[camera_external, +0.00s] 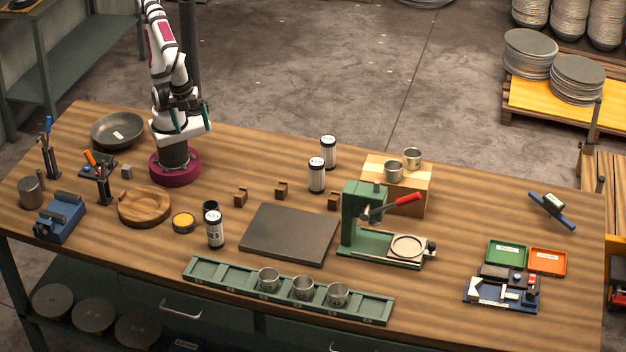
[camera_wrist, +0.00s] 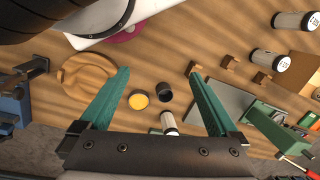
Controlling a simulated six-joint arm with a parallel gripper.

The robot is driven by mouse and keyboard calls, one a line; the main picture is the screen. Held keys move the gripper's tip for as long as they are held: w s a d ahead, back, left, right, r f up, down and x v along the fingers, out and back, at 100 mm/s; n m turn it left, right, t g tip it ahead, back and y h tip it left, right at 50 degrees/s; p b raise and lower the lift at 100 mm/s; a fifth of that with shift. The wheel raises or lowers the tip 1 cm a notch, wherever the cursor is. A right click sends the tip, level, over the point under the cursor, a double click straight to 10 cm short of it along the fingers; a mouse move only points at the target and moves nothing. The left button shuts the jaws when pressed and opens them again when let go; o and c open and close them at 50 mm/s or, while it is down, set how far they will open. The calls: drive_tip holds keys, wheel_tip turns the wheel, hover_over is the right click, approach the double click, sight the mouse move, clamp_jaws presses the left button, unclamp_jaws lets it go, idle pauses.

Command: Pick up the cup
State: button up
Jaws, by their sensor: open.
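Small metal cups show in two places in the external view. Three stand upright in the long green rack: a left cup (camera_external: 268,279), a middle cup (camera_external: 303,288) and a right cup (camera_external: 338,294). Two more, a front cup (camera_external: 394,171) and a back cup (camera_external: 412,158), are on a wooden box. Which cup is meant cannot be told. My gripper (camera_external: 192,125) is up by my base, far from all the cups, with its teal fingers apart. In the wrist view my gripper (camera_wrist: 160,73) is open and empty, over the table.
The green rack (camera_external: 212,274) runs along the front edge. A dark slab (camera_external: 288,233), a green press with a red handle (camera_external: 362,220), and the wooden box (camera_external: 412,200) stand behind it. A wooden bowl (camera_external: 145,205), yellow tin (camera_external: 184,222) and labelled canister (camera_external: 215,229) are left.

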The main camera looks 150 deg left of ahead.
drive_tip(key=shift+o, duration=0.2)
drive_tip(key=n+t+h, duration=0.4)
drive_tip(key=n, duration=3.2)
hover_over(268, 272)
drive_tip(key=s+a, duration=0.2)
drive_tip(key=s, duration=0.1)
wheel_tip(268, 272, down, 5)
drive_tip(key=x, duration=1.5)
drive_tip(key=shift+s+a+f, duration=0.15)
drive_tip(key=shift+s+f, duration=0.1)
drive_tip(key=c, duration=1.4)
